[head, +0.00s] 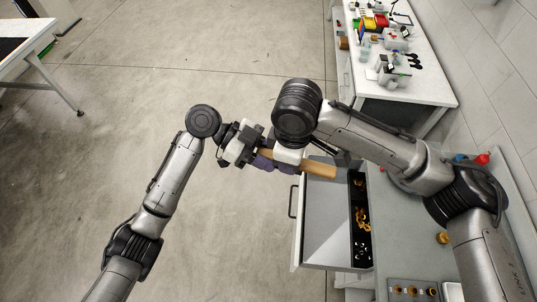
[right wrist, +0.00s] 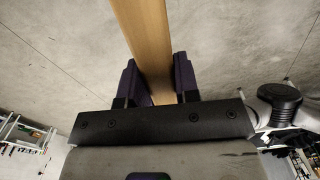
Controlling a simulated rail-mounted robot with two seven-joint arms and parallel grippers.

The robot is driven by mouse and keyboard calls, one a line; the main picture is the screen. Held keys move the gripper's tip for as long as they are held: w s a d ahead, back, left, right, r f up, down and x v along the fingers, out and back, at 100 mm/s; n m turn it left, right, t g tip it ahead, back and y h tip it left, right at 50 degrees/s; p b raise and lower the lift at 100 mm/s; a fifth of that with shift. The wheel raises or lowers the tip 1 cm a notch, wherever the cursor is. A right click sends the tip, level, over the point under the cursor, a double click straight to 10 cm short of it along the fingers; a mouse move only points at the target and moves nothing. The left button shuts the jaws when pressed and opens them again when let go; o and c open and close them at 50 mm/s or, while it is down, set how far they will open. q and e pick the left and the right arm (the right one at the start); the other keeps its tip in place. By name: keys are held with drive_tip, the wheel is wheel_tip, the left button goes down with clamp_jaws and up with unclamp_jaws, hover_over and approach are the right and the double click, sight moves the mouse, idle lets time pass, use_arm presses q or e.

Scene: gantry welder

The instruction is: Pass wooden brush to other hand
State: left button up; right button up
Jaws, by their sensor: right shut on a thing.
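The wooden brush (head: 318,171) shows in the head view as a light brown bar running left to right beneath my right wrist. Its middle is hidden there. My right gripper (right wrist: 157,78) is shut on the brush (right wrist: 147,35), with one purple finger on each side of the wood in the right wrist view. My left gripper (head: 260,158) is close beside the right one, at the left end of the brush. Its fingers overlap the brush in the head view, and I cannot tell whether they are open or closed on it. The bristles are not clearly visible.
An open drawer (head: 313,249) lies below the brush's right end, with a black tray (head: 361,250) of small yellow items along its right side. A grey counter (head: 398,248) is at right. A cluttered white bench (head: 424,92) stands at back right.

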use_arm(q)
drive_tip(key=shift+c, duration=0.7)
clamp_jaws()
use_arm(e)
drive_tip(key=o, duration=1)
drive_tip(key=shift+o, duration=0.2)
